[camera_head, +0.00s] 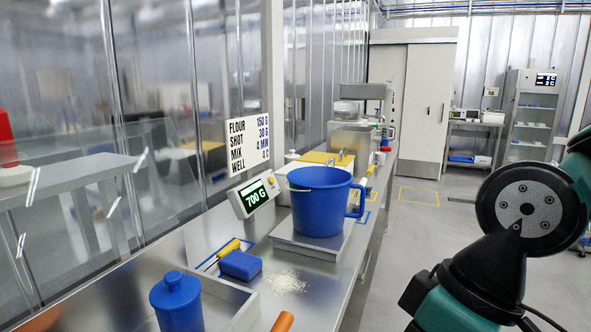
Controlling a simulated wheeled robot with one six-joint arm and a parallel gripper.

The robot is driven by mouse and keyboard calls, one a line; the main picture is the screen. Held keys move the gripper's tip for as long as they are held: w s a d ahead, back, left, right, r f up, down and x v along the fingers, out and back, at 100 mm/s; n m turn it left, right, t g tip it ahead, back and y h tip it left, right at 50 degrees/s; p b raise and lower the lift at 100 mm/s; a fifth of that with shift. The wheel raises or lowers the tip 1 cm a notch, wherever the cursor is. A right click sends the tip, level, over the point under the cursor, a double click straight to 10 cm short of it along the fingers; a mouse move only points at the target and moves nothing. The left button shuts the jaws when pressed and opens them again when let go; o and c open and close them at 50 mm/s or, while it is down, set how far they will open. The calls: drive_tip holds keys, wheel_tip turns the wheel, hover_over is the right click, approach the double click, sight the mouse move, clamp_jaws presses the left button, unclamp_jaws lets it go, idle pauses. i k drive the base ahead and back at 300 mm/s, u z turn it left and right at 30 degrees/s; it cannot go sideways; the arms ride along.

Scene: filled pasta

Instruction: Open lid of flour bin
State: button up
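No bin in the head view is marked as flour. A blue canister (177,303) with a round knobbed lid (174,288) stands at the bottom edge, its lid seated on top and its lower part cut off. A white container (299,171) is partly hidden behind the big blue jug (322,205), with a yellow flat piece (326,158) near it. I cannot tell which one is the flour bin. My arm shows at the right, over the floor side of the counter. My gripper is not in view.
The jug stands on a scale plate (306,247); the display (253,194) reads 700 G. A blue sponge (240,265), a yellow-handled tool (229,248) and spilled white powder (285,282) lie on the steel counter. An orange cylinder (283,322) is at the bottom edge. Clear walls border the left.

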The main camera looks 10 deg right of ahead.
sight(283, 171)
drive_tip(key=u, duration=0.05)
drive_tip(key=k, duration=0.4)
drive_tip(key=z, duration=1.25)
drive_tip(key=i, duration=2)
drive_tip(key=u, duration=0.8)
drive_tip(key=i, duration=0.7)
drive_tip(key=u, duration=0.75)
